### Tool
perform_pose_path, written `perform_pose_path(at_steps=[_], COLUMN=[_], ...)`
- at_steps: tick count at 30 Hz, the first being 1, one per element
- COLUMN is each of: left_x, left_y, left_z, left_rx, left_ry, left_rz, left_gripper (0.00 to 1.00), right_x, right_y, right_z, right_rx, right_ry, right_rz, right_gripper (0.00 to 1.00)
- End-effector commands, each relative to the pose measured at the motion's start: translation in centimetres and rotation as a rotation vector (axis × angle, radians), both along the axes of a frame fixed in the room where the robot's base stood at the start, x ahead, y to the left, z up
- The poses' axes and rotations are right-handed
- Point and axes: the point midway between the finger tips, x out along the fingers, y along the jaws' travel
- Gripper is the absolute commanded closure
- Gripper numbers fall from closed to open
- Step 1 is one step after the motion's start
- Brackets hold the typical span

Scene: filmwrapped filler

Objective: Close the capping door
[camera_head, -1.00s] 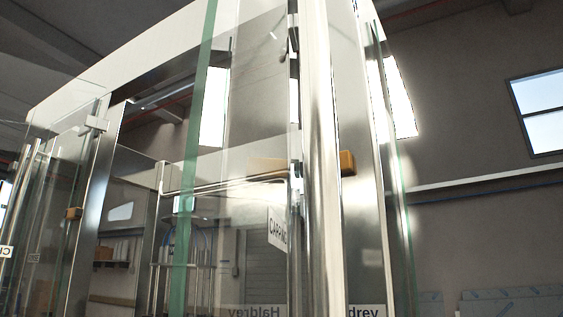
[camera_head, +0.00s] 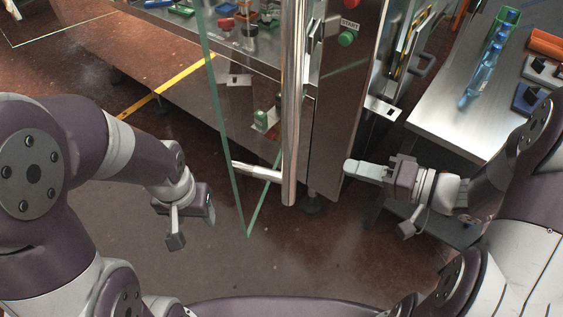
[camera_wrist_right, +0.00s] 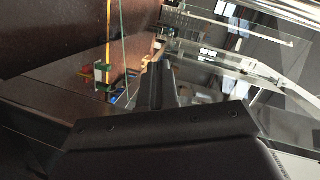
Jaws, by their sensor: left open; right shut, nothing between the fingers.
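The capping door is a clear glass panel with greenish edges (camera_head: 240,190), standing open out from the machine toward me. A long vertical metal handle bar (camera_head: 291,130) runs down it, with a metal mount near its lower end. My right gripper (camera_head: 352,167) is shut and empty, right of the bar's lower end and apart from it in the head view. Its dark fingers also show in the right wrist view (camera_wrist_right: 158,85). My left gripper (camera_head: 192,224) is open and empty, left of the door's lower corner. The hinge side is hard to make out.
The steel machine (camera_head: 335,110) stands behind the door, with a green START button (camera_head: 346,39). A metal bench (camera_head: 440,110) at the right holds blue bottles (camera_head: 478,85) and other parts. A yellow line (camera_head: 165,87) crosses the brown floor. Floor between my arms is clear.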

Motion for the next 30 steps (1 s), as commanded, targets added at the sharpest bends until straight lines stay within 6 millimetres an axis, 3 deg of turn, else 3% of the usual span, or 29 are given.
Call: perform_pose_path(at_steps=[3, 5, 11, 24, 30], left_x=[0.0, 0.0, 0.0, 0.0, 0.0], left_y=[0.0, 0.0, 0.0, 0.0, 0.0], left_z=[-0.1, -0.1, 0.3, 1.6, 1.9], left_rx=[0.000, 0.000, 0.000, 0.000, 0.000], left_ry=[0.000, 0.000, 0.000, 0.000, 0.000], left_rz=[0.000, 0.000, 0.000, 0.000, 0.000], left_gripper=[0.43, 0.43, 0.43, 0.43, 0.43], right_x=[-3.1, -3.5, -2.9, -0.4, 0.3], right_y=[1.8, 1.9, 4.0, 12.8, 15.0], right_z=[3.6, 4.4, 4.6, 4.6, 4.5], right_rx=[0.256, 0.318, 0.333, 0.330, 0.330], right_ry=[0.170, 0.226, 0.263, 0.260, 0.259], right_rz=[0.155, 0.169, 0.168, 0.167, 0.163], right_gripper=[1.00, 1.00, 1.00, 1.00, 1.00])
